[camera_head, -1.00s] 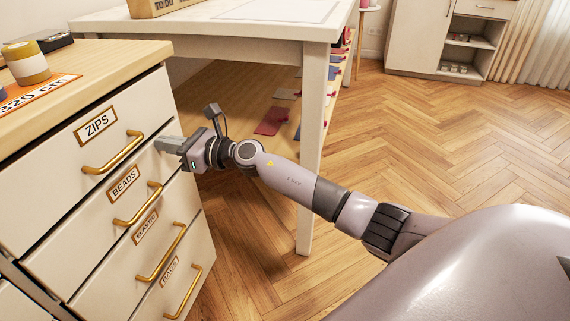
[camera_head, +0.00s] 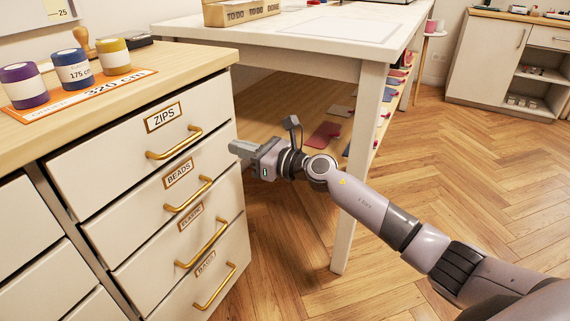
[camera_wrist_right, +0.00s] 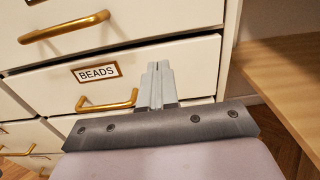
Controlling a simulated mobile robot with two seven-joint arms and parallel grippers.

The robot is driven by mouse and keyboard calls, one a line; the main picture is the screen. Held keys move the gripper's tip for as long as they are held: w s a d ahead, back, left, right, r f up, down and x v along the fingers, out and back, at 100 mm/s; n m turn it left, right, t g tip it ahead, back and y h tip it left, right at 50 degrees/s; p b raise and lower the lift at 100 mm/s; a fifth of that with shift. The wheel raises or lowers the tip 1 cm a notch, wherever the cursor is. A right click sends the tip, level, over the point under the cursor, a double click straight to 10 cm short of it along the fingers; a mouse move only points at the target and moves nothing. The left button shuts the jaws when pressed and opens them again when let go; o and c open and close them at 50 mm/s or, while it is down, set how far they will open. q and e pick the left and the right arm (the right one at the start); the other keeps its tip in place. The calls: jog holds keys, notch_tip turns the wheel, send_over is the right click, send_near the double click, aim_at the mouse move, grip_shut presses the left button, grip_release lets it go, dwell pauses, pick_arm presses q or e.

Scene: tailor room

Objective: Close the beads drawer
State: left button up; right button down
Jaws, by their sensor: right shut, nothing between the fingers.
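The beads drawer (camera_head: 140,215) is the second drawer down in the white cabinet, with a BEADS label and a brass handle (camera_head: 188,194). Its front looks about flush with the drawers around it; a dark gap runs along its top edge. In the wrist view the beads drawer (camera_wrist_right: 200,65) fills the middle, its label left of the fingers. My right gripper (camera_head: 236,149) is shut and empty at the right end of this drawer front. Its fingertips (camera_wrist_right: 159,68) overlap the front, right of the handle; I cannot tell whether they touch. My left gripper is not in view.
The zips drawer (camera_head: 120,157) is above, the elastic drawer (camera_head: 150,262) below. Spools, including a blue one (camera_head: 73,69), stand on the cabinet top (camera_head: 185,58). A white table (camera_head: 290,42) stands right of the cabinet, its leg (camera_head: 350,215) behind my right arm. Wooden floor (camera_head: 440,160) is clear at right.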

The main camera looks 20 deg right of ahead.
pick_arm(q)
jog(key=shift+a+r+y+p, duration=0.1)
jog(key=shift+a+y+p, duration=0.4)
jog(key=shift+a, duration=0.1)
pick_arm(e)
jog(key=v, duration=0.8)
jog(key=shift+s+d, duration=0.25)
jog(key=shift+d, duration=0.05)
